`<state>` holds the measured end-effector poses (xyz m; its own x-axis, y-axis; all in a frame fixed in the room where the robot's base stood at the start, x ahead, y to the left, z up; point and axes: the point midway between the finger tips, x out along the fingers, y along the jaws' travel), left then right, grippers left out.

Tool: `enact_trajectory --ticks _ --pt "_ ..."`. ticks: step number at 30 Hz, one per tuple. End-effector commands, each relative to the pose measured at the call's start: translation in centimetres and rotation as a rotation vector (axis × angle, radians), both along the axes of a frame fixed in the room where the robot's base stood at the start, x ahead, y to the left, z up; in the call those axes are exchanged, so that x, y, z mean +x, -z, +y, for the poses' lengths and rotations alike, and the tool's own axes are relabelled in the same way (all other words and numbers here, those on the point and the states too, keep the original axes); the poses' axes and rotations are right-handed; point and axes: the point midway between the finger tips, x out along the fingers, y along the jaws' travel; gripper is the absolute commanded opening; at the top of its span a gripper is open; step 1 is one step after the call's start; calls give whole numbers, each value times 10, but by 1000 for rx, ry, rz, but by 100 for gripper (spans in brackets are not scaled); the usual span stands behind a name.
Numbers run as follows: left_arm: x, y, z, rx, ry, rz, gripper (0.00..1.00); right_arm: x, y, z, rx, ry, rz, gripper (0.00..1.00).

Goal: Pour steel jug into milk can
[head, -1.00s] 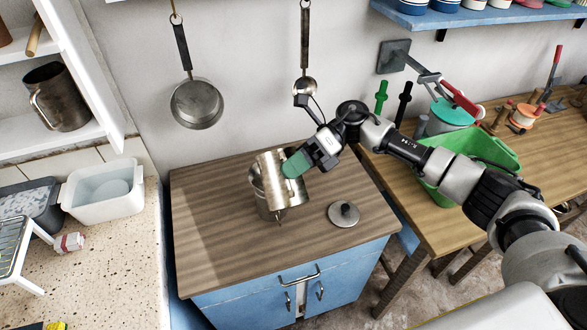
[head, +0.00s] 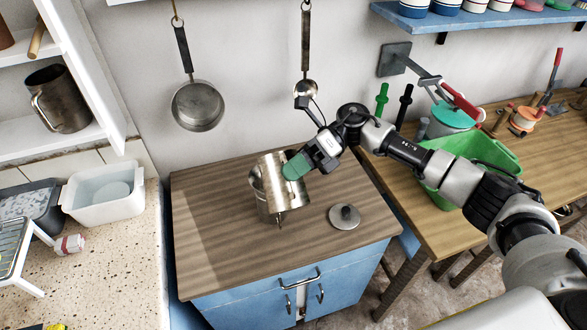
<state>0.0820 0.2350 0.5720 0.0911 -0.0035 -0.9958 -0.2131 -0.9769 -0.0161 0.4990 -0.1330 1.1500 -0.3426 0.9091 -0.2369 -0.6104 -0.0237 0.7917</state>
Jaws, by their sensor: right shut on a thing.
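My right gripper (head: 300,165) is shut on the steel jug (head: 278,172), at the jug's right side. A green part at the fingers covers some of the jug. The jug is over the brown-topped cabinet, at the mouth of the milk can (head: 268,212). Both are shiny grey metal and overlap in the picture, so their outlines are hard to part. The jug hides much of the can. I cannot tell whether they touch, and no stream of liquid shows. My left gripper is not in view.
A round metal lid (head: 344,216) lies on the cabinet top (head: 215,235), right of the can. A pan (head: 197,105) and a ladle (head: 305,88) hang on the wall behind. A green crate (head: 465,165) stands on the right-hand bench. The cabinet's left side is clear.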

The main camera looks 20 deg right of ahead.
Motion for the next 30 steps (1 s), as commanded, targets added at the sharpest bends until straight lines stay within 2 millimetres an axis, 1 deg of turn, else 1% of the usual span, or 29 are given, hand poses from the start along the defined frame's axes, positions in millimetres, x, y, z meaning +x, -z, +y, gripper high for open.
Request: enact_trajectory --ticks 10,30 --pt "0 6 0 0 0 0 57 9 -2 1 0 0 77 0" --pt "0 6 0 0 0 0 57 10 -3 1 0 0 85 0"
